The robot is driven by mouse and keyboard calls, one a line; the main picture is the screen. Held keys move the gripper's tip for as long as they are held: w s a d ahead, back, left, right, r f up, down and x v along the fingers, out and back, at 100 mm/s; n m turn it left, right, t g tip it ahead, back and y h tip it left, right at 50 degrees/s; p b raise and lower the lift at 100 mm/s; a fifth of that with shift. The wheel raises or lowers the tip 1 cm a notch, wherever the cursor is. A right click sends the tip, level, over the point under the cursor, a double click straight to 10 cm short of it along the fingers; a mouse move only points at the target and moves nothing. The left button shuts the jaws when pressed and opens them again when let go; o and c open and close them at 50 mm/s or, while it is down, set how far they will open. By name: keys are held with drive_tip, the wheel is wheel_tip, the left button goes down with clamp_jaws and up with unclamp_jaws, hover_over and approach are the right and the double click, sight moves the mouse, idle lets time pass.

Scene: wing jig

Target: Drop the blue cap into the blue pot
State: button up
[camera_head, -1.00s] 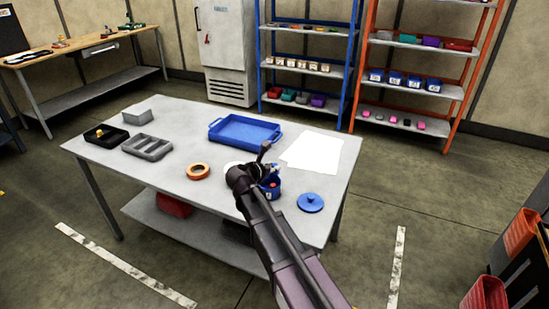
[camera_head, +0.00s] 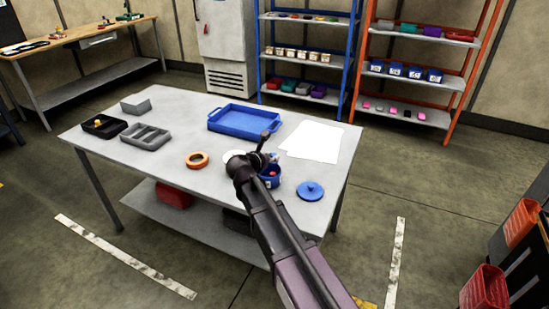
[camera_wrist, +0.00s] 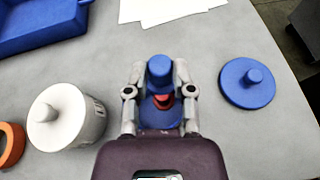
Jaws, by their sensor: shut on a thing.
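My gripper (camera_wrist: 160,72) is shut on the blue cap (camera_wrist: 159,69), which sits between the two fingertips. The blue pot (camera_wrist: 152,119) is below and behind the cap in the wrist view, partly hidden by the cap and fingers, and something red shows inside it. In the head view the blue pot (camera_head: 271,182) stands on the table beside my gripper's end. I cannot tell the height of the cap over the pot. A round blue lid with a knob (camera_wrist: 247,84) lies flat on the table to the right; it also shows in the head view (camera_head: 310,191).
A white lidded pot (camera_wrist: 66,116) stands close on the left, with an orange ring (camera_head: 197,160) further left. A blue tray (camera_head: 244,121) and white paper (camera_head: 312,143) lie behind. Grey and black trays (camera_head: 146,137) (camera_head: 104,126) are at the table's left.

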drive_tip(key=shift+f+b, duration=1.65)
drive_tip(key=shift+f, duration=0.35)
drive_tip(key=o, duration=0.9)
drive_tip(key=shift+w, duration=0.1)
drive_tip(key=shift+r, duration=0.15)
